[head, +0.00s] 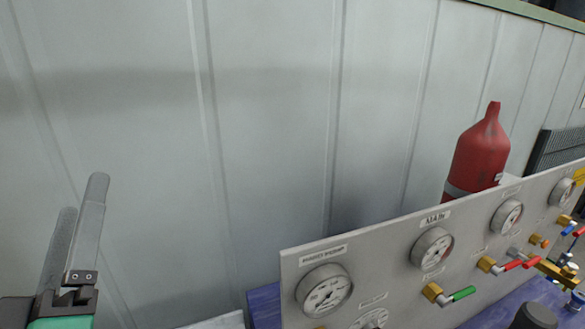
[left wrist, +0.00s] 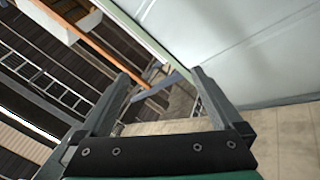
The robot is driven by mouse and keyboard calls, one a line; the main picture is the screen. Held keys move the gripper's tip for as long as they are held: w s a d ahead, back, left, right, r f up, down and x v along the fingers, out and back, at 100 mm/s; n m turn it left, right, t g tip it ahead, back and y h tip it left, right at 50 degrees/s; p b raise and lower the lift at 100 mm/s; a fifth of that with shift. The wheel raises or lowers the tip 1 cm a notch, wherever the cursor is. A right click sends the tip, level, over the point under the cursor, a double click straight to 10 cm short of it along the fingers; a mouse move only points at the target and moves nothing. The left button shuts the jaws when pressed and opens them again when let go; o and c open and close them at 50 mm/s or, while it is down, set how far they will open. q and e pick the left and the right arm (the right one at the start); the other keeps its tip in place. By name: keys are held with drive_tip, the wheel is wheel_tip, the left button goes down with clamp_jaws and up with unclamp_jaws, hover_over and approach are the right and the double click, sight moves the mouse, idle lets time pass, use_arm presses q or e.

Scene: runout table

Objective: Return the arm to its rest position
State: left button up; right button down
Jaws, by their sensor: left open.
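My left gripper (head: 80,212) stands at the lower left of the head view, its two grey fingers pointing up. In the left wrist view its fingers (left wrist: 158,82) are spread apart with nothing between them. It touches nothing that I can see and is well to the left of the gauge panel. The rest of the left arm is mostly out of the picture. My right gripper is not in either view.
A grey gauge panel (head: 390,262) with dials and coloured valve handles stands at the lower right. A red bottle-shaped cylinder (head: 481,155) is behind it. A pale panelled wall (head: 270,120) fills the background. The space between gripper and panel looks clear.

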use_arm(q)
drive_tip(key=s+d+r+m+t+h, duration=0.4)
drive_tip(key=s+d+r+m+h, duration=0.3)
drive_tip(key=r+m+h, duration=0.4)
wheel_tip(320, 180, up, 15)
drive_tip(key=m+p, duration=0.2)
drive_tip(key=p, duration=1.5)
drive_tip(key=shift+m+y, duration=0.3)
drive_tip(key=shift+w+r, duration=0.1)
